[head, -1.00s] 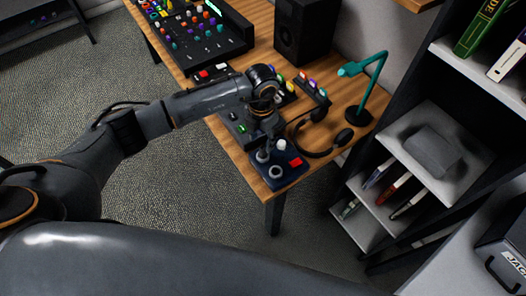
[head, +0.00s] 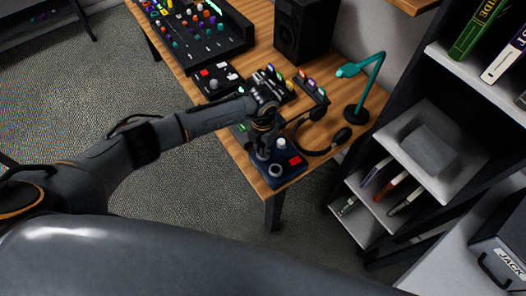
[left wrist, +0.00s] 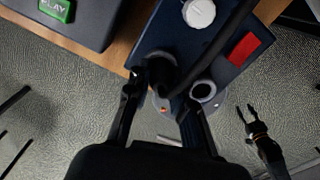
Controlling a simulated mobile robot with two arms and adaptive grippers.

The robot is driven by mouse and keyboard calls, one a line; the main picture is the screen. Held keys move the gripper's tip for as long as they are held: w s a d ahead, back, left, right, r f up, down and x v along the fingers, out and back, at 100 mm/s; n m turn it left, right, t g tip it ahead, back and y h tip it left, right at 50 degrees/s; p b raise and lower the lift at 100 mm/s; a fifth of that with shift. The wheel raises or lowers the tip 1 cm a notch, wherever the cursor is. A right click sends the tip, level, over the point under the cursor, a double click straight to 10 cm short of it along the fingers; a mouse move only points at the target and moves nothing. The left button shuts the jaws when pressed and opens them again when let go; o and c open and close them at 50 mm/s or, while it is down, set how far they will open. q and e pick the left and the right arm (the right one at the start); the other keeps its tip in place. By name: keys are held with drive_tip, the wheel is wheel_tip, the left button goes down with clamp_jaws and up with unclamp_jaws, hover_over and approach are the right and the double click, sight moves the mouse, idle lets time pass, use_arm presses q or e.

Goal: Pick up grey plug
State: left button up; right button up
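A dark blue box (head: 283,171) sits at the table's near corner, with a white knob (left wrist: 198,12), a red block (left wrist: 244,48) and a pale ring-shaped socket (left wrist: 203,90). My left gripper (head: 262,150) is low over the box's left side. In the left wrist view the fingers of my left gripper (left wrist: 163,95) are apart. A dark round piece (left wrist: 160,66) lies between and just beyond them at the box edge. It may be the grey plug; I cannot tell for sure. My right gripper (left wrist: 248,112) shows in the left wrist view, open and empty over the floor.
Black headphones (head: 325,148) and a teal lamp (head: 364,90) stand behind the box. A speaker (head: 303,30) and mixer (head: 195,30) are farther back. A grey device with a green PLAY button (left wrist: 57,10) is beside the box. A shelf unit (head: 420,140) stands on the right.

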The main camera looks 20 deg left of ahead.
use_arm(q)
clamp_jaws()
drive_tip(key=shift+r, duration=0.1)
